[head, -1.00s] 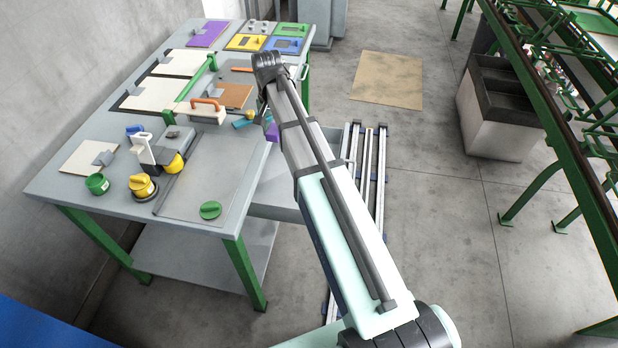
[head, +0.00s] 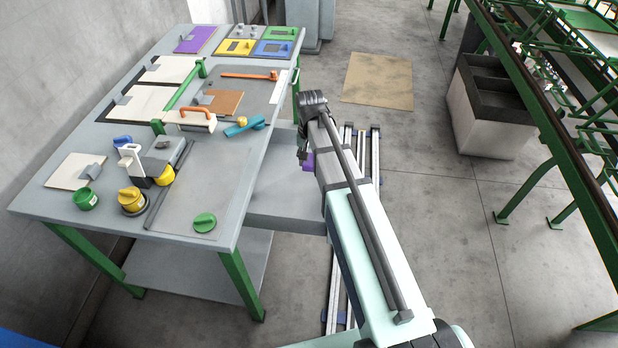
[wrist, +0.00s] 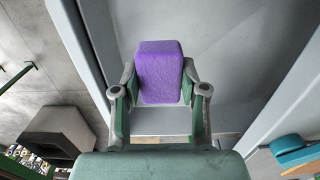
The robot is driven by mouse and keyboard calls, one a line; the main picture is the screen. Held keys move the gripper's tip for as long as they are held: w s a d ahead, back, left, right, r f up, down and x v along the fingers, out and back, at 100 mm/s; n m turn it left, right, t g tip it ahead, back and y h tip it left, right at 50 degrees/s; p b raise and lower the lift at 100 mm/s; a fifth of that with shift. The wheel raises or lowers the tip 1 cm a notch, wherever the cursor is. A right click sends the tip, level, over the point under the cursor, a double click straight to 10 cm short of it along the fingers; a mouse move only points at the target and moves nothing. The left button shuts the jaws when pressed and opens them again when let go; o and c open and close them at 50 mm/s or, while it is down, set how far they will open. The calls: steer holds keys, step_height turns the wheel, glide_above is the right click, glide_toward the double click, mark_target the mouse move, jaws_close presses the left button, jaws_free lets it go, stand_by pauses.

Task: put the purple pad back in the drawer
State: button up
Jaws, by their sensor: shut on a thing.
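The purple pad (wrist: 160,72) is a block held between the two fingers of my gripper (wrist: 160,95) in the wrist view. My gripper is shut on it. In the head view a small part of the purple pad (head: 308,161) shows beside my arm, with the fingers mostly hidden. The grey drawer (head: 285,205) is pulled out from the right side of the workbench. My gripper is over or near the drawer's right edge in the head view. In the wrist view the drawer's grey interior (wrist: 215,50) lies behind and below the pad. Exact height above it is hard to tell.
The workbench (head: 215,165) holds an orange-handled tool (head: 197,116), a teal tool (head: 243,126), a green knob (head: 204,222) and yellow-lidded pots. A flat purple panel (head: 195,39) lies at its back. Floor rails (head: 362,150) run right of the drawer.

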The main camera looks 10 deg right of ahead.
mark_target(310, 185)
steer(key=shift+f+p, duration=0.8)
steer(key=shift+f, duration=4.25)
steer(key=shift+f, duration=0.2)
steer(key=o, duration=1.1)
step_height(310, 185, up, 12)
steer(key=b, duration=0.2)
steer(key=shift+r+b, duration=0.2)
steer(key=shift+b, duration=0.2)
